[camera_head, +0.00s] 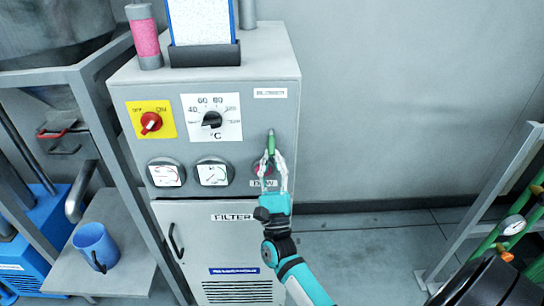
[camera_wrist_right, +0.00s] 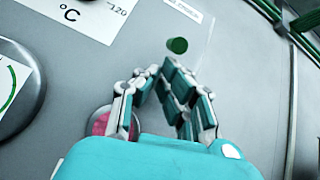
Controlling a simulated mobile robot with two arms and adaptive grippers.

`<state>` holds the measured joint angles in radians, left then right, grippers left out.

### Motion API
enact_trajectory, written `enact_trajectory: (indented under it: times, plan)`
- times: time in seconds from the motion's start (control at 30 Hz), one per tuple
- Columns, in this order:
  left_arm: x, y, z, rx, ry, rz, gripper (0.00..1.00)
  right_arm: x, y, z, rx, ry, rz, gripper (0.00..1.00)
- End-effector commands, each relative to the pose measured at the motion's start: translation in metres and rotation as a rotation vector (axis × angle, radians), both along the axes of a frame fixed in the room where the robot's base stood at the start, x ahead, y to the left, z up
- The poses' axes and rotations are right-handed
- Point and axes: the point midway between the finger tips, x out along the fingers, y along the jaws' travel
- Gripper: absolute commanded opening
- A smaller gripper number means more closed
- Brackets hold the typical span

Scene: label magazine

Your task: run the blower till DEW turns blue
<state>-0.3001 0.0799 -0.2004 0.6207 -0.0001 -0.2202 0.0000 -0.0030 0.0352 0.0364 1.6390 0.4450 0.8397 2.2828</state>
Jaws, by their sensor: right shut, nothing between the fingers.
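The grey control cabinet (camera_head: 215,107) has a label at upper right (camera_head: 270,93), which seems to read BLOWER. Below it is a green control (camera_head: 271,139), seen as a round green end in the wrist view (camera_wrist_right: 177,45). My right gripper (camera_head: 272,157) is shut and empty, its fingertips just below the green control; I cannot tell whether they touch. The DEW indicator (camera_head: 262,168) is partly hidden behind my fingers and looks pinkish red in the wrist view (camera_wrist_right: 101,123). Its DEW label (camera_head: 263,183) is partly covered. My left gripper is not in view.
A red rotary switch (camera_head: 151,122) on a yellow plate, a °C dial (camera_head: 212,119) and two gauges (camera_head: 213,173) share the panel. A blue mug (camera_head: 95,246) stands on a low shelf at left. The wall right of the cabinet is clear.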

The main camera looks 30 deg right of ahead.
Motion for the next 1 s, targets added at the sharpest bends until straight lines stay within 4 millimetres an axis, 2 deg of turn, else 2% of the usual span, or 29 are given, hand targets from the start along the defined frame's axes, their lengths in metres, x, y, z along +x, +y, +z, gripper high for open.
enact_trajectory:
  times: [0.03, 0.77, 1.0]
  plan:
    - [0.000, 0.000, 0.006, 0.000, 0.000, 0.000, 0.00, -0.001, 0.000, 0.003, 0.007, 0.010, 0.001, 0.00]
    - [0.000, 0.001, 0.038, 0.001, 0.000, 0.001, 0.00, -0.008, 0.005, 0.008, 0.076, 0.120, 0.001, 0.00]
    - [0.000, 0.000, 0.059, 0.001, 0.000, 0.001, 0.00, -0.013, 0.008, 0.014, 0.116, 0.184, 0.001, 0.00]
